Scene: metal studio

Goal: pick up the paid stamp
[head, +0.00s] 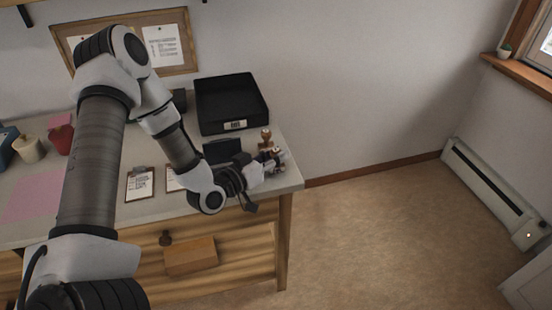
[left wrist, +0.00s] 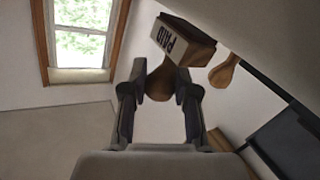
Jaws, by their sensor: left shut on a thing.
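The paid stamp (left wrist: 183,40) shows in the left wrist view, with "PAID" in dark letters on its block and a rounded wooden handle below it in the picture. My left gripper (left wrist: 168,86) is shut on that handle, one finger on each side. In the head view my left gripper (head: 271,167) is at the right end of the desk (head: 291,178), and the held stamp is hard to make out there. I cannot tell whether the stamp touches the desk. My right gripper is not in view.
Another wooden stamp handle (head: 266,135) stands just behind the gripper; a similar one shows in the left wrist view (left wrist: 224,71). A black tray (head: 230,103) is at the back of the desk. A clipboard (head: 140,184) lies left of my wrist. Open floor lies right.

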